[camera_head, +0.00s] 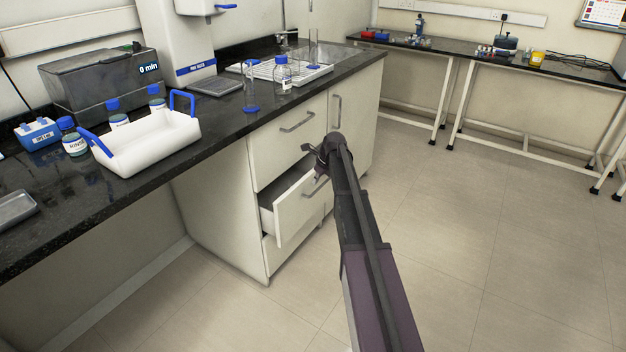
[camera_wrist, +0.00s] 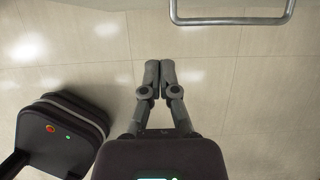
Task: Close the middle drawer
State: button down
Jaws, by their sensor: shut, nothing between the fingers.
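The middle drawer (camera_head: 296,212) of the white cabinet is pulled partly out, with its inside showing from above. Its metal handle (camera_head: 318,186) is on the front panel, partly near my arm. The top drawer (camera_head: 272,152) above it is shut, and so is the bottom drawer (camera_head: 290,246). My gripper (camera_head: 312,148) is above the open drawer's front, in front of the cabinet. In the wrist view my gripper (camera_wrist: 153,72) has its fingers together and empty, pointing over the floor. A metal handle (camera_wrist: 230,21) shows at the top right there, apart from the fingers; which one I cannot tell.
A black worktop (camera_head: 225,112) above the drawers carries a white tray (camera_head: 150,150), bottles and a measuring cylinder (camera_head: 250,88). A cupboard door (camera_head: 352,120) stands right of the drawers. The tiled floor (camera_head: 480,220) to the right is clear.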

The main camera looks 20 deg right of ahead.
jog(key=shift+p+v, duration=1.4)
jog(key=shift+v, duration=0.5)
jog(key=s+a+f+t+y+b, duration=0.2)
jog(key=s+a+t+y+b, duration=0.1)
jog(key=s, duration=0.6)
jog(key=a+t+b, duration=0.1)
jog(key=a+b, duration=0.1)
jog(key=b, duration=0.1)
jog(key=shift+s+a+b, duration=0.15)
jog(key=shift+a+b, duration=0.2)
jog(key=shift+b, duration=0.05)
jog(key=shift+f, duration=0.2)
